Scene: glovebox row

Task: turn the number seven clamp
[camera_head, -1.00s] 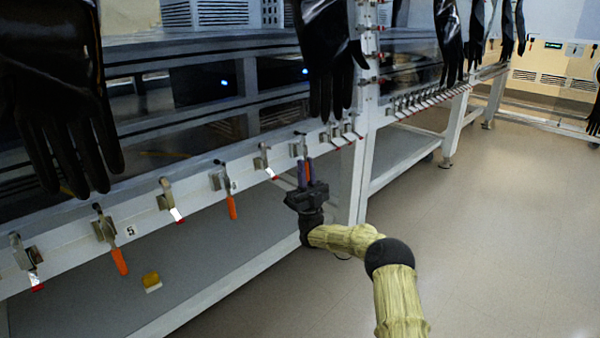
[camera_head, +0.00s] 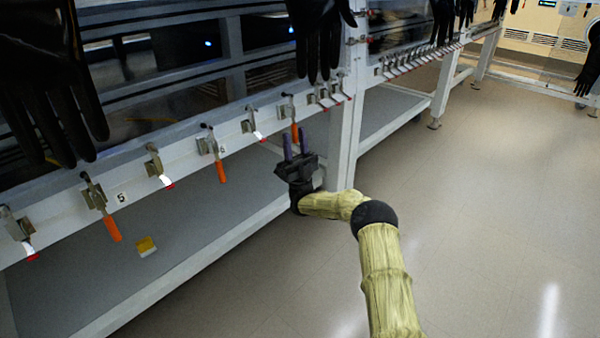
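A row of toggle clamps runs along the white rail. The only number I can read is a 5 on a label (camera_head: 121,198), beside a clamp with an orange handle (camera_head: 110,228); I cannot read a seven. Another orange-handled clamp (camera_head: 221,171) hangs further along. My gripper (camera_head: 296,143) is open below a third orange-handled clamp (camera_head: 294,132). That handle points down, and its lower end shows between my two fingertips. I cannot tell whether they touch it. Clamps with white and red ends (camera_head: 166,181) sit between the orange ones.
Black gloves (camera_head: 318,40) hang over the rail, one above my gripper. A white upright post (camera_head: 346,130) stands just right of my gripper. A grey shelf (camera_head: 190,235) lies below the rail, with a small yellow object (camera_head: 146,246). The floor (camera_head: 480,220) at right is clear.

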